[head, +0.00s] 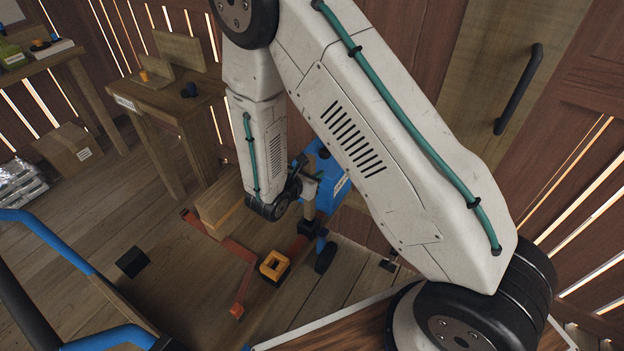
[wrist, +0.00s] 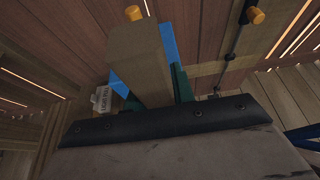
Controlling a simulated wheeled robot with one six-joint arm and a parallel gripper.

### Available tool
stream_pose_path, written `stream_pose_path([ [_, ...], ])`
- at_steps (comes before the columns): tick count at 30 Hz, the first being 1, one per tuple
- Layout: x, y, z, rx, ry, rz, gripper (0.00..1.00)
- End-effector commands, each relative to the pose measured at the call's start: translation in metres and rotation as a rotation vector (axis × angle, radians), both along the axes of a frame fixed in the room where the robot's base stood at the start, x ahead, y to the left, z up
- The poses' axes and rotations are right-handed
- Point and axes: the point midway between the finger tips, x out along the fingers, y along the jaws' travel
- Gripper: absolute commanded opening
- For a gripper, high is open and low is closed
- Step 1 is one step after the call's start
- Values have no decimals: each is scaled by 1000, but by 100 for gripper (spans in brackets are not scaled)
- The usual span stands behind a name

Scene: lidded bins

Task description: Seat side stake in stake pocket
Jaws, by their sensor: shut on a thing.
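My gripper (head: 308,180), partly hidden by my own arm in the head view, is shut on the side stake (wrist: 138,60), a square tan wooden post. In the wrist view the stake stands between the green fingers (wrist: 154,92). In the head view a short tan length of the stake (head: 309,202) shows below the gripper. An orange square collar with a dark opening (head: 274,264), apparently the stake pocket, sits low on the red-brown frame, left of and below the stake. The stake is apart from this collar. Its lower end is not clear.
A blue labelled box (head: 328,178) stands close behind the gripper. A wooden block (head: 216,207) lies left of it, and a dark wheel (head: 325,257) is below. A wooden bench (head: 170,98) stands at the back left. Blue rails (head: 48,236) cross the lower left.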

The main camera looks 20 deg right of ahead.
Motion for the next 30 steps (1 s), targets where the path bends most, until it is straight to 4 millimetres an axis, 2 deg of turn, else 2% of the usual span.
stream_pose_path([
  [1, -1, 1, -10, -2, 5, 2, 0],
  [5, 0, 1, -25, -2, 3, 2, 0],
  [27, 0, 1, -37, -1, 0, 1, 0],
  [28, 0, 1, -37, 0, 0, 1, 28],
  [30, 0, 1, -37, 0, 0, 1, 47],
])
